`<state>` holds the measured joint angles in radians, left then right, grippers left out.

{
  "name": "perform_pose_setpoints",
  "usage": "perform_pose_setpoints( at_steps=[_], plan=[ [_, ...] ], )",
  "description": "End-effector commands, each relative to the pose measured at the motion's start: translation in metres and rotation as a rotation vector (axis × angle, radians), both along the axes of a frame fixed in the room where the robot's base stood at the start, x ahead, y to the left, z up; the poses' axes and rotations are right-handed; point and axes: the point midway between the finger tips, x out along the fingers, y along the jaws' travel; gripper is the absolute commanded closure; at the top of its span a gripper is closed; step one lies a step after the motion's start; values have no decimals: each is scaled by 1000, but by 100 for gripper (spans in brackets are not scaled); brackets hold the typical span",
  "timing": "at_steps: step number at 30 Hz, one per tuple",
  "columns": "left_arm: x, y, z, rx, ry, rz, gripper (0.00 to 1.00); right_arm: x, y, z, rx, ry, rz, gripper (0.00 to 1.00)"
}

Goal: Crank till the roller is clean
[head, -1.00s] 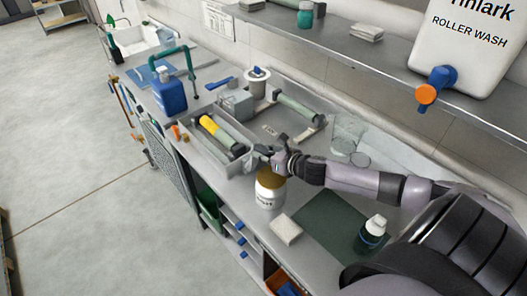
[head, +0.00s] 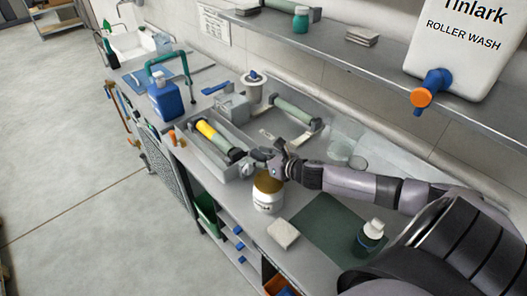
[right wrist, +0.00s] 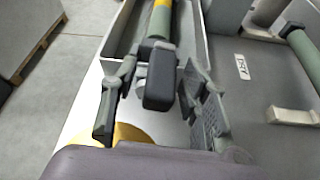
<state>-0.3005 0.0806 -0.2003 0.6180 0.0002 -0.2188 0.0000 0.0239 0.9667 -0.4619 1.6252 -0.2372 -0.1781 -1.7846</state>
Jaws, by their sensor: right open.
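A roller (head: 216,136) lies in a narrow grey tray (head: 196,143) on the bench; it is green with a yellow band on its far part. In the right wrist view the roller (right wrist: 160,22) runs away from me, and a dark block-like crank part (right wrist: 159,86) sits at its near end. My right gripper (head: 250,163) is at that near end. Its fingers are apart, one on each side of the dark part (right wrist: 158,75); I cannot tell whether they touch it. My left gripper is not in view.
A jar with a gold lid (head: 267,188) stands right under my right wrist. A second roller (head: 293,112) lies in the wider tray behind. A blue jug (head: 166,101) stands further left. A white block (head: 283,233) and dark bottle (head: 370,237) are near the front.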

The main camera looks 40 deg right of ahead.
Motion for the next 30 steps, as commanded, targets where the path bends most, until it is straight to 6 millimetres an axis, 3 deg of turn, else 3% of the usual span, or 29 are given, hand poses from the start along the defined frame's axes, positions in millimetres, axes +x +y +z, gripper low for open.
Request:
perform_pose_setpoints(
  at_steps=[5, 21, 30],
  plan=[
    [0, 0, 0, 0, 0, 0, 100, -12, -2, 3, -2, 3, 0, 58],
    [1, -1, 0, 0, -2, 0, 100, -80, -11, 30, -1, 5, 1, 58],
    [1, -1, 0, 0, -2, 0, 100, -104, -15, 42, 0, 2, -1, 58]
  ],
)
